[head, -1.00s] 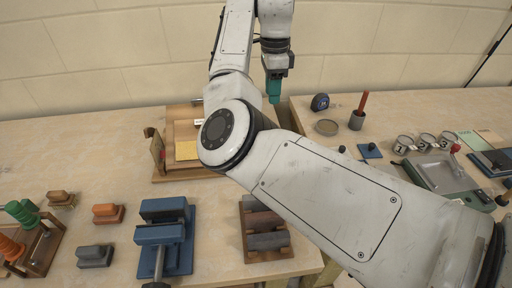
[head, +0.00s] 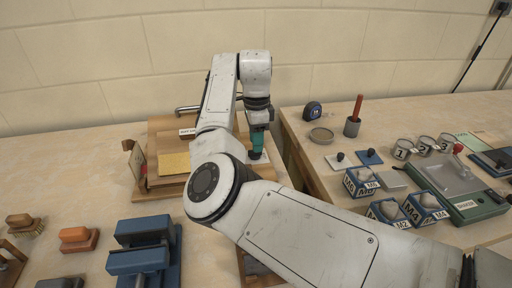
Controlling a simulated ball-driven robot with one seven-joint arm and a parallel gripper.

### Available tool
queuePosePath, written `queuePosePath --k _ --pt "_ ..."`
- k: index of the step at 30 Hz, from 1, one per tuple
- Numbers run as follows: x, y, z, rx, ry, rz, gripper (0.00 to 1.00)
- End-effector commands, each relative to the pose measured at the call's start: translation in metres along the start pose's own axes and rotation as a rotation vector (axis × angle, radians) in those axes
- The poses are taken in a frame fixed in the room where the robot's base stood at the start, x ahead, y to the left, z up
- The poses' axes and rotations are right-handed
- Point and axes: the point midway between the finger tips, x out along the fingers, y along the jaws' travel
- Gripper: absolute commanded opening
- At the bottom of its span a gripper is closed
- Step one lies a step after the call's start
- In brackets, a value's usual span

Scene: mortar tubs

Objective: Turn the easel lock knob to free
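The wooden easel (head: 163,192) stands on the left bench, with a yellow sheet (head: 174,163) on its board and a small lettered label (head: 187,132) above it. My gripper (head: 257,154) points down at the easel's right side, its teal fingers low over a small pale part there. The lock knob cannot be made out clearly; the fingers and my arm cover that spot. Whether the fingers touch or grip anything is too small to tell.
A blue vise (head: 141,262) and an orange-brown block (head: 78,238) are at front left. A gap separates the benches.

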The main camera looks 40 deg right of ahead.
Motion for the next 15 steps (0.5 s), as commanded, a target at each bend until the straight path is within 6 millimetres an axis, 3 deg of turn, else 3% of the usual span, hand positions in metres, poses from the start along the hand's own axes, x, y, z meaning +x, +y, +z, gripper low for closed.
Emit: queuePosePath --k 6,15 --pt "0.025 0.000 0.000 -0.001 0.000 0.001 0.36" --pt "0.029 0.000 0.000 -0.001 0.000 0.000 0.36"
